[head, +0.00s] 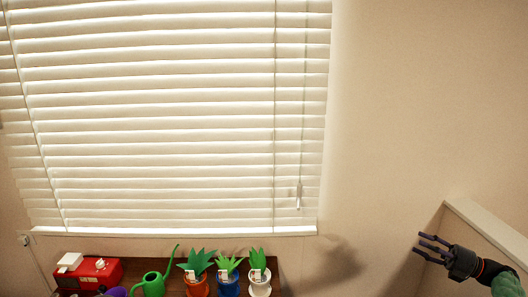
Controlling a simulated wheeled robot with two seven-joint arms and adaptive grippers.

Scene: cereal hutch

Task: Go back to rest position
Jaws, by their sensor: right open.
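My right gripper (420,244) is at the lower right, in front of the bare wall. Its dark purple fingers point left and are spread apart, with nothing between them. The forearm comes in from the right edge. My left gripper does not show.
A brown wooden surface (284,268) at the bottom holds a red box (88,275), a green watering can (154,284) and potted plants in red (196,287), blue (228,286) and white (259,287) pots. A purple thing (116,291) is cut off below. A white ledge (490,229) stands right.

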